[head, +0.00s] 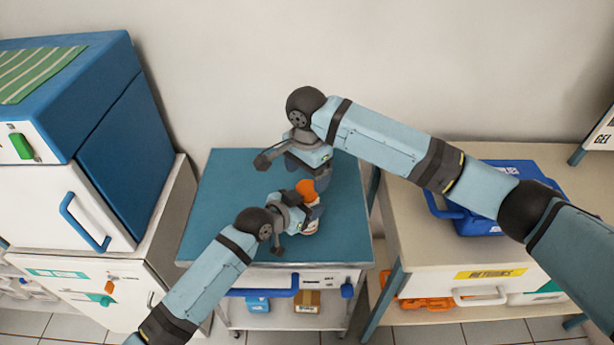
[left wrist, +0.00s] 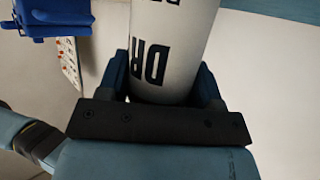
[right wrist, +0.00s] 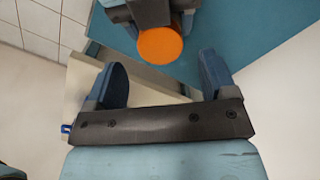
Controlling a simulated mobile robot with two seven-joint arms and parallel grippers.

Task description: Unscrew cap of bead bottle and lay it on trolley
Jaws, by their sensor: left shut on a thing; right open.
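The bead bottle (left wrist: 172,45) is white with dark lettering. My left gripper (left wrist: 165,88) is shut around its body, and it also shows in the head view (head: 300,215) over the trolley. The orange cap (right wrist: 160,45) is on the bottle's end, and it shows in the head view (head: 306,188). My right gripper (right wrist: 160,78) is open and empty, with the cap beyond its fingertips and not between them. The blue trolley top (head: 225,200) lies under both grippers. My left gripper hides part of the bottle in the head view.
A blue and white cabinet (head: 125,150) stands left of the trolley. A beige table (head: 415,225) with a blue case (head: 475,222) stands to the right. The left and back parts of the trolley top are clear. The wall (head: 230,80) is close behind.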

